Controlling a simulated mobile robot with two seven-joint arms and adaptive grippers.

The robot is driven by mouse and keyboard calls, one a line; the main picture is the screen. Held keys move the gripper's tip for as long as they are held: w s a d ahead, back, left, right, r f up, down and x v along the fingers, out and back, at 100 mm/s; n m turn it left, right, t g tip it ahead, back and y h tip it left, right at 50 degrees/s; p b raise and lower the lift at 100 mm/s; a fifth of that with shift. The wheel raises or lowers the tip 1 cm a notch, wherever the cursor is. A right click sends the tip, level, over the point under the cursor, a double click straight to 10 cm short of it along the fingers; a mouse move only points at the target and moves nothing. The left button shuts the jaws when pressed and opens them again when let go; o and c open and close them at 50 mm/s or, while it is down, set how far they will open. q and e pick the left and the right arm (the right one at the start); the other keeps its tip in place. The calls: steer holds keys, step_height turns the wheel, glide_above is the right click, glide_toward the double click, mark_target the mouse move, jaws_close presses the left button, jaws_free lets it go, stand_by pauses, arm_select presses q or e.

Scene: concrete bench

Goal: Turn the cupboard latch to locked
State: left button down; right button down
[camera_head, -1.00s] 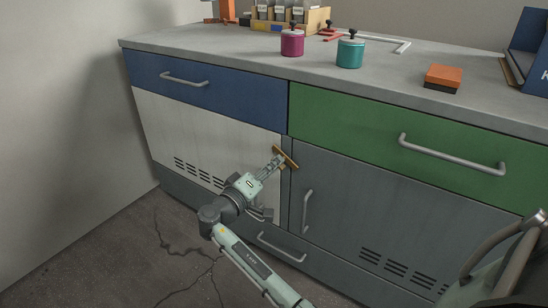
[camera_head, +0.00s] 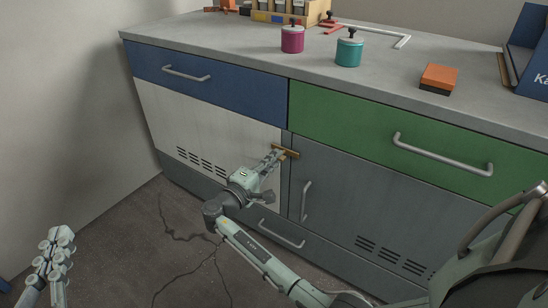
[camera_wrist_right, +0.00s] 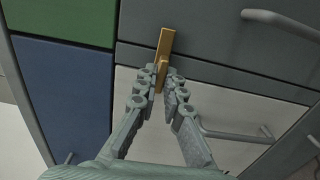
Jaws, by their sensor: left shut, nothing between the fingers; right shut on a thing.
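The brass latch (camera_head: 291,153) sits at the top of the seam between the white cupboard door (camera_head: 190,120) and the grey cupboard door (camera_head: 365,200). Its bar lies nearly level, tipped slightly down to the right. My right gripper (camera_head: 276,156) is shut on the latch and hides part of it. In the right wrist view, the fingertips (camera_wrist_right: 163,82) close on the latch's knob, and the brass bar (camera_wrist_right: 166,42) extends beyond them. My left gripper (camera_head: 60,245) is shut and empty at the lower left, away from the cupboard.
A blue drawer (camera_head: 230,90) and a green drawer (camera_head: 350,122) are above the doors. The grey door's handle (camera_head: 305,200) stands out just right of my right arm. Magenta (camera_head: 292,40) and teal (camera_head: 348,52) canisters and an orange block (camera_head: 439,77) stand on the bench top.

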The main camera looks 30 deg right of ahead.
stand_by(0.3)
steer(key=c, duration=1.6)
jaws_free()
steer(key=shift+c, duration=0.2)
steer(key=shift+r, duration=0.1)
